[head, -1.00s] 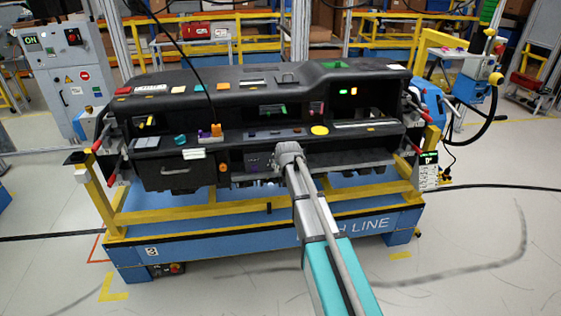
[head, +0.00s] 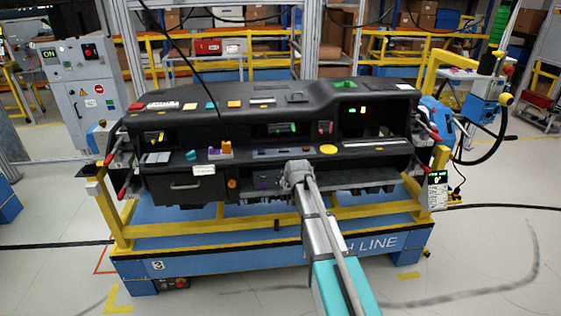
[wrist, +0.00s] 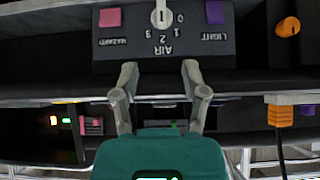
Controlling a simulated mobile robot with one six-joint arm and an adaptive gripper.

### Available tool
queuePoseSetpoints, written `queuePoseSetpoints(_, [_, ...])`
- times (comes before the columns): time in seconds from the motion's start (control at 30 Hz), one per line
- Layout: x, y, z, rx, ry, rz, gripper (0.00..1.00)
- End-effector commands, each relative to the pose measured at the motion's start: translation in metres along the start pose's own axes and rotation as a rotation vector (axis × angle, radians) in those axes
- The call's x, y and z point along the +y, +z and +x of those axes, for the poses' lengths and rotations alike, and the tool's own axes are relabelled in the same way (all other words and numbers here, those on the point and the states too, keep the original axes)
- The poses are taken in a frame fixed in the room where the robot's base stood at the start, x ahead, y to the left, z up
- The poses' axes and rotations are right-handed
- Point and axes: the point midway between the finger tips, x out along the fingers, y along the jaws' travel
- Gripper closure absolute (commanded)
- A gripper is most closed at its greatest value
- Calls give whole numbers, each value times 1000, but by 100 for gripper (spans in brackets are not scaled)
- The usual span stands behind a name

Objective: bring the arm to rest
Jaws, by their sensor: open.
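My arm reaches from the bottom of the head view up to the front of the black dashboard module (head: 370,97). Its end is at the lower middle of the dashboard, and the fingers are hidden there. In the wrist view my gripper (wrist: 159,72) has its two grey fingers spread apart with nothing between them. Beyond the fingertips is a dark control panel (wrist: 165,55), seen upside down. It has a white knob (wrist: 161,14) marked AIR, a pink HAZARD button (wrist: 110,17) and a purple LIGHT button (wrist: 214,11). I cannot tell whether the fingers touch the panel.
The dashboard sits on a blue and yellow stand (head: 205,264). An orange knob (wrist: 288,27) is to the panel's right in the wrist view. A grey control cabinet (head: 84,95) stands behind left. A black cable hangs over the dashboard. Floor at front right looks open.

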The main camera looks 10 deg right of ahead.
Motion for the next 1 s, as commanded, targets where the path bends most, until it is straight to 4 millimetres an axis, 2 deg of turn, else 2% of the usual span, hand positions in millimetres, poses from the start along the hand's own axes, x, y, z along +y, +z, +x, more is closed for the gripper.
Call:
queuePoseSetpoints(0.17, [1,26,-16,-60,1,0,43])
queuePoseSetpoints(0.27, [2,55,-32,-132,2,0,43])
queuePoseSetpoints(0.37, [3,93,-56,-230,3,0,43])
queuePoseSetpoints(0.6, [6,196,-130,-510,3,0,43])
queuePoseSetpoints(0.7, [6,231,-159,-615,2,0,43])
queuePoseSetpoints(0.83, [7,263,-187,-715,1,0,43])
queuePoseSetpoints(1.0, [7,280,-204,-778,1,0,43])
